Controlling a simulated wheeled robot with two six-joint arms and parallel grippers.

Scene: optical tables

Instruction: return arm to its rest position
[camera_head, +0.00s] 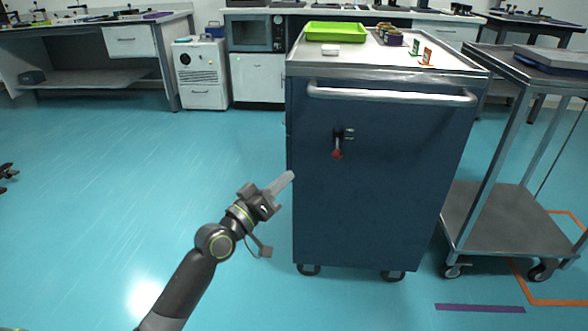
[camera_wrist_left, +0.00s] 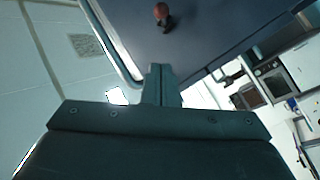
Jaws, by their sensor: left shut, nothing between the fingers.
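My left arm (camera_head: 190,278) reaches up from the bottom of the head view, bent at the wrist. My left gripper (camera_head: 283,182) is shut and empty, in front of the left edge of the dark blue cabinet (camera_head: 400,200). In the left wrist view the closed fingers (camera_wrist_left: 161,84) point toward the cabinet (camera_wrist_left: 200,30). A red-tipped handle (camera_head: 337,152) on the cabinet front is to the right of and above the gripper, apart from it. The handle also shows in the left wrist view (camera_wrist_left: 162,13). My right gripper is in neither view.
A green tray (camera_head: 336,32) and small items stand on the cabinet top. A grey bar handle (camera_head: 392,95) runs across its front. A metal cart (camera_head: 510,215) stands to the right. The turquoise floor (camera_head: 120,180) left of the cabinet is clear.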

